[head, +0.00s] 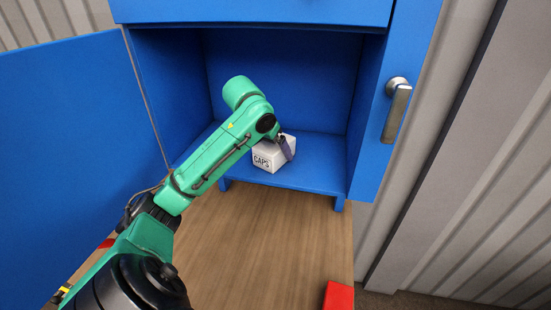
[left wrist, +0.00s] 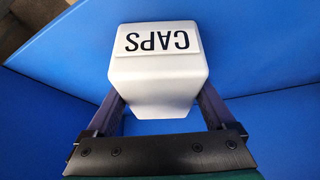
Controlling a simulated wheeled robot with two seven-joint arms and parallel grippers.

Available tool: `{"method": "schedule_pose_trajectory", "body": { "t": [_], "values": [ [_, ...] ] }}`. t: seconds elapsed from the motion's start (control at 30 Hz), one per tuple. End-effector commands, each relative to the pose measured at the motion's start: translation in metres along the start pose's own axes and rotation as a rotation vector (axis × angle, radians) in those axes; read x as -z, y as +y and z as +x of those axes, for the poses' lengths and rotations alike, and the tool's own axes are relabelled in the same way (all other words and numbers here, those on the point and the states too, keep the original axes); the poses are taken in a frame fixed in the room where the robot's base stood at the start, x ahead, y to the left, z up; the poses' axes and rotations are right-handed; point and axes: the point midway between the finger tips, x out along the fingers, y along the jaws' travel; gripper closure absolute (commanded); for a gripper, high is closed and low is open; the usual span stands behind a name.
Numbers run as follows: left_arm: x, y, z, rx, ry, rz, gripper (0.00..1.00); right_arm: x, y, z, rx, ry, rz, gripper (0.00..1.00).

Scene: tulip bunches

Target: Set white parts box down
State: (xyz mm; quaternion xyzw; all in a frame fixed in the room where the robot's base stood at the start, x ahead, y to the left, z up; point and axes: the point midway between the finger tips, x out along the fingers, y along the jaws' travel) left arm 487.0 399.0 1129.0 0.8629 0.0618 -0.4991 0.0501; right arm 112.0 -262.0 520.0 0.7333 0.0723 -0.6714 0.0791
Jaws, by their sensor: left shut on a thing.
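The white parts box (head: 267,157), marked CAPS, is inside the open blue cabinet (head: 300,176), at the cabinet floor. I cannot tell whether it rests on the floor or is held just above it. My left gripper (head: 286,146) is shut on the box. In the left wrist view the white box (left wrist: 158,85) sits between the two dark fingers of the left gripper (left wrist: 158,112), with its label upside down in the picture. My right gripper is not in view.
The cabinet's blue door (head: 70,120) stands open at the left. A grey handle (head: 397,110) is on the right side. A wooden surface (head: 270,240) lies in front, with a red object (head: 339,296) at its lower right. The cabinet floor beside the box looks free.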

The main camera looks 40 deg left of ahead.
Motion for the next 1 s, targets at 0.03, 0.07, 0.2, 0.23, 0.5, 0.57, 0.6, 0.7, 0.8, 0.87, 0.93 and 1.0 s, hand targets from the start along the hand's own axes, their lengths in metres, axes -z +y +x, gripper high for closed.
{"method": "schedule_pose_trajectory", "body": {
  "t": [0.03, 0.07, 0.2, 0.23, 0.5, 0.57, 0.6, 0.7, 0.8, 0.87, 0.93, 1.0],
  "values": [
    [0.001, 0.0, -0.001, 0.0, 0.002, 0.0, 0.89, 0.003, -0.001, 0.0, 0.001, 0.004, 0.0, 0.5],
    [0.001, 0.0, -0.002, 0.0, 0.001, 0.0, 0.89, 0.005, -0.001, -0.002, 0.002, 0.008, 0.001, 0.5],
    [0.0, 0.0, -0.001, -0.001, -0.004, 0.0, 0.0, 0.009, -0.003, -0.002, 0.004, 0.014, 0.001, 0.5],
    [0.0, 0.0, -0.001, -0.001, -0.003, 0.0, 0.0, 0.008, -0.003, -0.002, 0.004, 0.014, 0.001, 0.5],
    [0.002, 0.0, -0.007, -0.001, 0.002, 0.0, 0.0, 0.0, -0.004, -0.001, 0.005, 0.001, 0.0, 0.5],
    [0.002, 0.0, -0.016, -0.001, 0.003, -0.001, 0.0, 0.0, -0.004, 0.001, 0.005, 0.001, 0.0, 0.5],
    [0.002, 0.0, -0.024, 0.0, 0.005, 0.0, 0.0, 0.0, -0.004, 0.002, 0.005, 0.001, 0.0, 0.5],
    [0.002, 0.0, -0.051, 0.001, 0.007, 0.0, 0.0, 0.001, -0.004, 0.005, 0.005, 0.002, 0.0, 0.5],
    [0.003, -0.001, -0.08, 0.001, 0.008, -0.001, 0.0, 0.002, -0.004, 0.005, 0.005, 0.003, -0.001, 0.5],
    [0.002, 0.0, -0.095, 0.002, 0.006, 0.001, 0.0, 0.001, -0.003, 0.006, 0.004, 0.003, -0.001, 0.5],
    [0.003, -0.002, -0.11, 0.006, 0.004, 0.0, 0.0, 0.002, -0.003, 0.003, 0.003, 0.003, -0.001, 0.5],
    [0.002, -0.001, -0.118, 0.004, 0.001, -0.001, 0.0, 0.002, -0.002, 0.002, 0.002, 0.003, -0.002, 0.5]
  ]
}}
